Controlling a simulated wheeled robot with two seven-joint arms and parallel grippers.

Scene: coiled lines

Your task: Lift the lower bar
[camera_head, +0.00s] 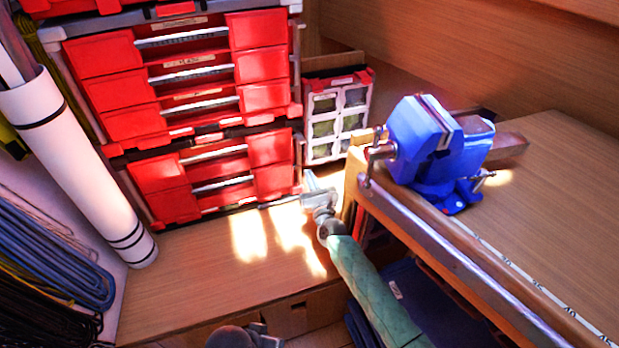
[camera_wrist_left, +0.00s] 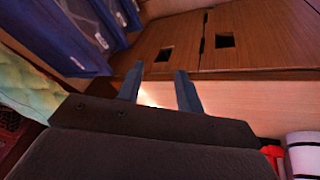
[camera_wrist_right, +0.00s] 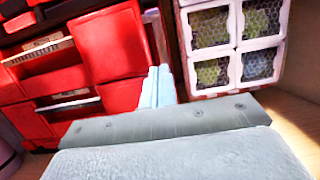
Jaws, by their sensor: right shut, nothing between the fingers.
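A stack of red drawer boxes (camera_head: 160,185) stands at the back left in the head view, with pale metallic bars across the drawer fronts. The lowest such bar (camera_head: 222,183) crosses the bottom box; I cannot tell whether it is the lower bar of the task. My right gripper (camera_head: 308,178) is beside the right lower corner of the stack, shut and empty. In the right wrist view its fingertips (camera_wrist_right: 158,72) are together in front of the red boxes. My left gripper (camera_wrist_left: 158,76) has its fingers apart with nothing between them, facing wooden panels.
A blue vise (camera_head: 420,140) sits on the wooden bench (camera_head: 560,170) at right. A clear-fronted organizer (camera_head: 336,125) is beside the red stack. A white tube (camera_head: 75,160) and coiled lines (camera_head: 55,250) are at left.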

